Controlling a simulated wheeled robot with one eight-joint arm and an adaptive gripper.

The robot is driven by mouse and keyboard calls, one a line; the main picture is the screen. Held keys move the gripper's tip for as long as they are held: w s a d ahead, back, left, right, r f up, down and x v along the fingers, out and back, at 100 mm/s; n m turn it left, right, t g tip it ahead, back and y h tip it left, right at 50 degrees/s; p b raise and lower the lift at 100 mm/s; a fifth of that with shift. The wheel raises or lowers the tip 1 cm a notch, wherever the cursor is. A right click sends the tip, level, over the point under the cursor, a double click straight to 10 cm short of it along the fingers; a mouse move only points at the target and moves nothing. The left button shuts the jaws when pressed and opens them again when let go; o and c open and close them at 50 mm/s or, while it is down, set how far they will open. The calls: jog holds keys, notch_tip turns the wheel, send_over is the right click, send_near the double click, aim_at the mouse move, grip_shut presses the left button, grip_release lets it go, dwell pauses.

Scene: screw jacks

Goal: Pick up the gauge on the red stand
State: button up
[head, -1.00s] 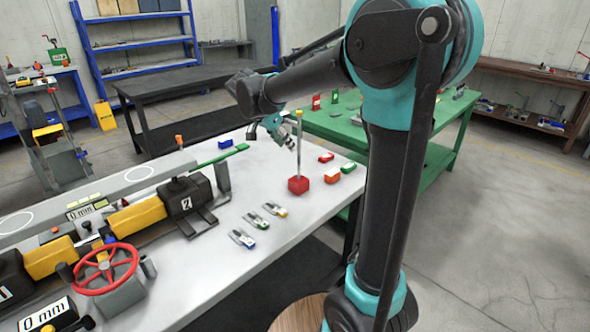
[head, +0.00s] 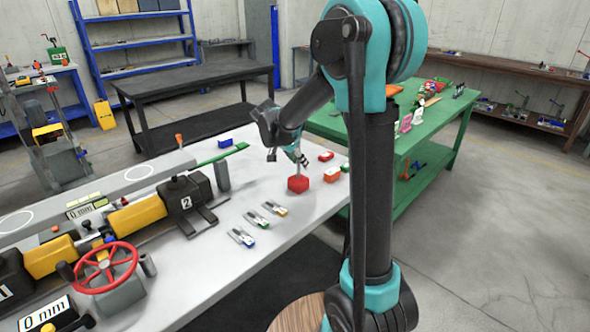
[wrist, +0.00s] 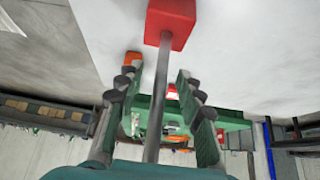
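The red stand (head: 298,184) is a red block on the grey-white workbench in the head view, with a thin grey rod rising from it. My gripper (head: 287,155) is just above the block there, and my arm hides the upper part of the rod. In the wrist view the red stand (wrist: 170,22) is at the top and the gauge rod (wrist: 155,110) runs down from it between the two fingers of my gripper (wrist: 158,72). The fingers are open, with a gap on each side of the rod. The rod's upper end is hidden.
A red block (head: 326,156) and an orange block (head: 332,174) lie close to the right of the stand. Several small clamp-like tools (head: 256,221) lie in front of it. A green table (head: 440,140) is behind.

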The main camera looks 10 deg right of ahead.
grip_shut()
jog(key=shift+r, duration=0.1)
dwell(0.7)
